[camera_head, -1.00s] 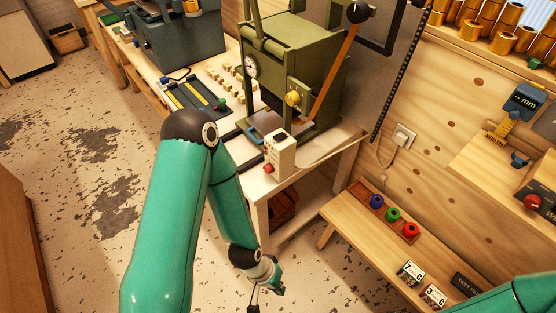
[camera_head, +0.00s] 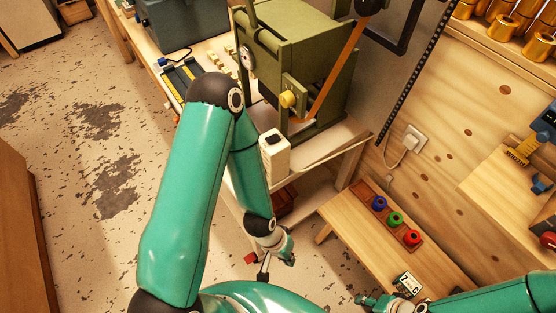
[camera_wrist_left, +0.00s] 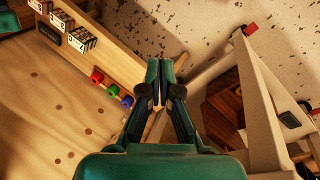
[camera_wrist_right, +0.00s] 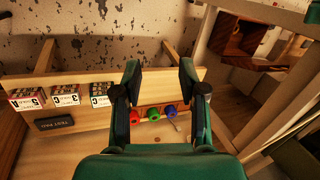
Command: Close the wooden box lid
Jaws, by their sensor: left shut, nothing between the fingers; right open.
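The dark brown wooden box (camera_head: 285,202) is on the shelf under the machine table, largely hidden by the table in the head view. It also shows in the left wrist view (camera_wrist_left: 222,108) and at the top of the right wrist view (camera_wrist_right: 238,36). My left gripper (camera_wrist_left: 160,68) is shut and empty, in front of the low bench and apart from the box. My right gripper (camera_wrist_right: 160,70) is open and empty, facing the bench; in the head view it is at the bottom right.
The low wooden bench (camera_head: 345,235) carries a tray with blue, green and red spools (camera_head: 395,218) and numbered boxes (camera_head: 407,285). The white table (camera_head: 335,150) with the green press (camera_head: 300,60) stands above the box. The speckled floor at left is clear.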

